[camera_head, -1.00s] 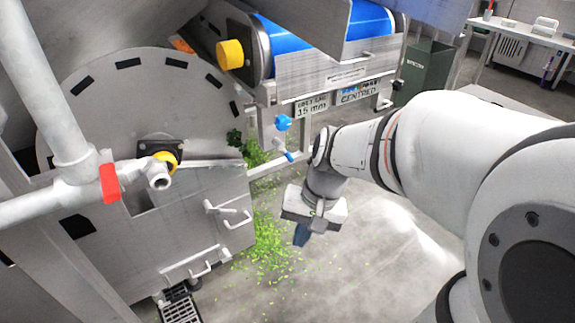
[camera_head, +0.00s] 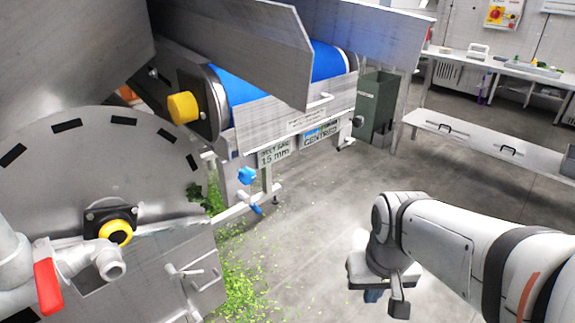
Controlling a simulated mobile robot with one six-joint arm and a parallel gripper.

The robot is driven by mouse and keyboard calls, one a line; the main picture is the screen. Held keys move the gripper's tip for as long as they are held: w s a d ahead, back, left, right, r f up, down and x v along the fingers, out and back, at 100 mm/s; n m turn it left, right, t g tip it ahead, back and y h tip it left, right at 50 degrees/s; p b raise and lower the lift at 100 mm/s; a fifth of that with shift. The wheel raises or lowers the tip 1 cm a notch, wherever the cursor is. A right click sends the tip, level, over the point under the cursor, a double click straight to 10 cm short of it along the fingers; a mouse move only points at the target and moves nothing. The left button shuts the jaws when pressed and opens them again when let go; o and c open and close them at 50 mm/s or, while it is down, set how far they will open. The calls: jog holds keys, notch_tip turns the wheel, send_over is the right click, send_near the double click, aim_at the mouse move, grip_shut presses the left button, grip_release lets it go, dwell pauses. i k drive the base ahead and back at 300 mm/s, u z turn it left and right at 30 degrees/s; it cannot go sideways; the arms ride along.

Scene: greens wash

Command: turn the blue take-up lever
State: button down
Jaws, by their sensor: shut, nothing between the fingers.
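The blue take-up lever is probably one of two small blue parts on the conveyor frame; I cannot tell which. One is a blue knob (camera_head: 246,175) on the frame's lower end, the other a small blue handle (camera_head: 257,209) just below it. Both are small in the picture. My gripper (camera_head: 373,296) hangs at the lower right, pointing down over the floor, well apart from both blue parts.
The conveyor with a blue belt (camera_head: 243,88) runs across the upper middle, with a yellow cap (camera_head: 183,107) at its near end. A red-handled valve (camera_head: 47,289) is at lower left. Spilled greens (camera_head: 238,280) lie on the floor. A green bin (camera_head: 378,105) stands behind. Floor between gripper and conveyor is clear.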

aim_at(243, 196)
jog(key=z, duration=0.4)
jog(key=k, duration=1.1)
jog(key=u, duration=1.1)
jog(key=i, duration=1.05)
jog(key=u, duration=0.05)
